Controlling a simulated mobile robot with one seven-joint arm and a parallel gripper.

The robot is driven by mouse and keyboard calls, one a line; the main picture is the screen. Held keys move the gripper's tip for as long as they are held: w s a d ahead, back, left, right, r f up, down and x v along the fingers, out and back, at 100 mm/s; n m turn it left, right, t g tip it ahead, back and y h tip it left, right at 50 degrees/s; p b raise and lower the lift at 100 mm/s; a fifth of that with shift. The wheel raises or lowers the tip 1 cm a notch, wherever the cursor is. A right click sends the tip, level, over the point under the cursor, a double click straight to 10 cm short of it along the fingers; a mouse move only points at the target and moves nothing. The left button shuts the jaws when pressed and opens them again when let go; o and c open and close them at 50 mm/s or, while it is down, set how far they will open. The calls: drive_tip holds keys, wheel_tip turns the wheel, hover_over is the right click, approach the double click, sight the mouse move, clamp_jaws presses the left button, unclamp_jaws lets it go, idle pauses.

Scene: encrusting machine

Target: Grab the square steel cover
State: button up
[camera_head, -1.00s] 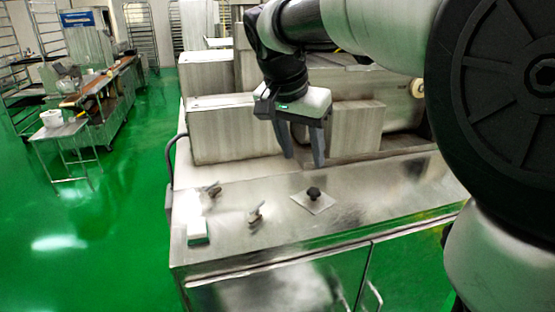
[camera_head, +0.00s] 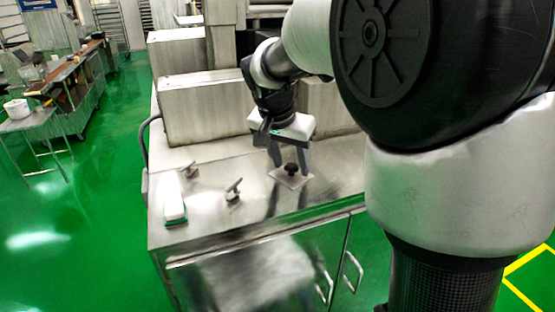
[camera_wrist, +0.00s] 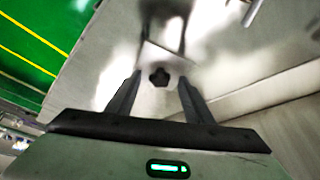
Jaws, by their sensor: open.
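The square steel cover (camera_head: 291,178) is a thin plate with a black knob on top. It lies flat on the steel machine top near the front edge. My gripper (camera_head: 291,164) is open and empty just above it, pointing down, with its fingers seen close to the knob's sides. In the wrist view the cover's black knob (camera_wrist: 160,77) shows between and a little beyond the two fingertips of my gripper (camera_wrist: 158,80). Whether the fingers are level with the knob I cannot tell.
Two small metal latches (camera_head: 233,190) and a white box (camera_head: 174,208) stand left of the cover on the steel top (camera_head: 215,229). Tall steel housings (camera_head: 200,108) rise behind. The front of the top around the cover is mostly clear.

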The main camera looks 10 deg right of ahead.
drive_tip(key=shift+c, duration=0.4)
clamp_jaws()
drive_tip(key=shift+r, duration=0.1)
